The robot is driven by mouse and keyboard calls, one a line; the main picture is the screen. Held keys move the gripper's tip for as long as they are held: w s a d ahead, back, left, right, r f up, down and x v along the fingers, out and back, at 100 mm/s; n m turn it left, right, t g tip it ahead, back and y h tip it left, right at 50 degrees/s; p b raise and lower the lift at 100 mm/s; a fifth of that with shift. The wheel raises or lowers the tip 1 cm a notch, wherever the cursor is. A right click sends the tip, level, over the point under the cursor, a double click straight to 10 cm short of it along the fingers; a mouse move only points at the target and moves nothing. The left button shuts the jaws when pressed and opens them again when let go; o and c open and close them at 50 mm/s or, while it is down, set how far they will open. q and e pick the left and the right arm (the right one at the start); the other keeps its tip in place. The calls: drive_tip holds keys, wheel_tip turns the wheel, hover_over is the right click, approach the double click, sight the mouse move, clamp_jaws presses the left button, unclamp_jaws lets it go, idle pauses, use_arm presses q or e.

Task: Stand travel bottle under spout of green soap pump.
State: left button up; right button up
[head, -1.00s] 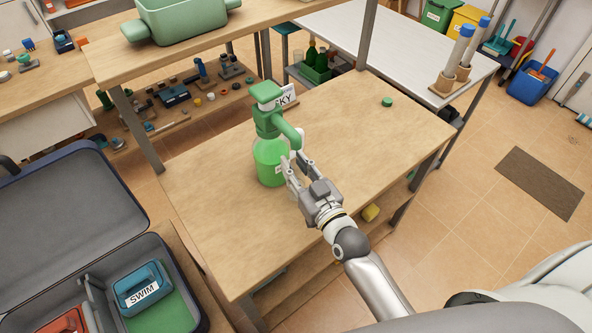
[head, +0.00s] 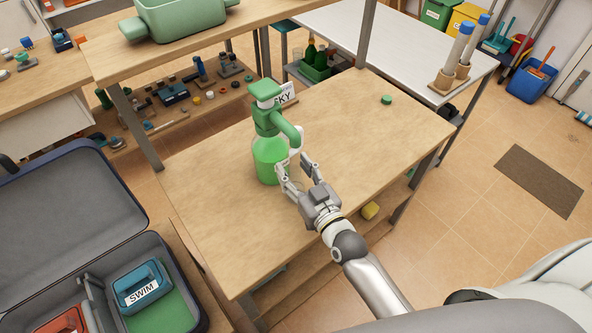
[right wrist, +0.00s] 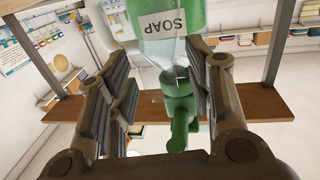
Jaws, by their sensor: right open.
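The green soap pump (head: 268,165) stands upright on the wooden table, with its spout (head: 290,130) reaching to the right. In the right wrist view the soap bottle (right wrist: 165,45) appears upside down, with a SOAP label. My left gripper is not in view.
A SKY card (head: 286,95) stands behind the pump. A small green cap (head: 387,100) lies at the table's far right. An open suitcase (head: 150,250) is at the lower left. A shelf (head: 110,55) overhangs the back left. The table's front left is clear.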

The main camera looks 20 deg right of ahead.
drive_tip(key=shift+r, duration=0.2)
drive_tip(key=shift+s+f, duration=0.15)
drive_tip(key=shift+s, duration=0.15)
drive_tip(key=s+d+b, duration=0.1)
drive_tip(key=s+d, duration=0.1)
drive_tip(key=s, duration=0.9)
drive_tip(key=shift+d, duration=0.15)
